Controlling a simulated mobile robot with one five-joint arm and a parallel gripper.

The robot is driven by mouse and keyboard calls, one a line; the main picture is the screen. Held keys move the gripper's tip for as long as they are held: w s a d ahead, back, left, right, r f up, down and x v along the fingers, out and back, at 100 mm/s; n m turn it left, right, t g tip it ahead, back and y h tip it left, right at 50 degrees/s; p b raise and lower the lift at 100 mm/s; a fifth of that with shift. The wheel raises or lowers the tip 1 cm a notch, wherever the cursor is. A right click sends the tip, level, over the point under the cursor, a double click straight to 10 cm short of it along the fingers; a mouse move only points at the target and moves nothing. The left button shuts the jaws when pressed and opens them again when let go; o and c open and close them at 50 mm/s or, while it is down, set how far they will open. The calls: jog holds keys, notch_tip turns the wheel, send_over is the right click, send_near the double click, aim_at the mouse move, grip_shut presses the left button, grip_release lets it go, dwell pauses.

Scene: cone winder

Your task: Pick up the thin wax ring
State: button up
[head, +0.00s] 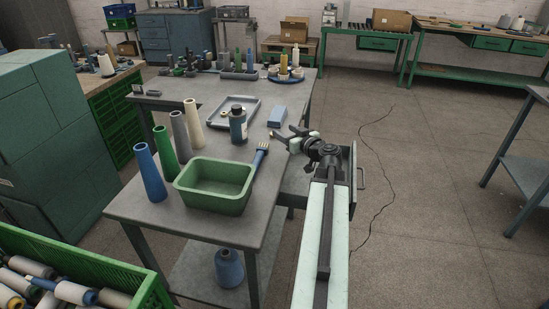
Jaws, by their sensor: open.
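A grey metal tray (247,104) lies on the near grey table. In it, small pale and yellowish round pieces (224,113) show at the left side; they are too small for me to tell which is the thin wax ring. My gripper (283,131) is open and empty at the table's right edge. Its fingers point left, toward the table. It is to the right of the tray and apart from it, just below a blue block (277,117).
A dark bottle (238,125) stands by the tray's near edge. A green bin (214,185), a blue brush (262,152) and several upright cones (180,132) occupy the table's near half. An open drawer (353,165) sticks out at right.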

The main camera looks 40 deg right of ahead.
notch_tip(320, 180, down, 4)
jog(key=shift+s+d+f+b, duration=0.1)
jog(key=shift+d+f+b, duration=0.1)
jog(key=shift+b, duration=0.8)
jog(key=shift+w, duration=0.25)
jog(key=b+x, duration=0.1)
jog(key=x, duration=0.6)
jog(key=shift+w+d, duration=0.1)
jog(key=shift+w, duration=0.05)
grip_shut()
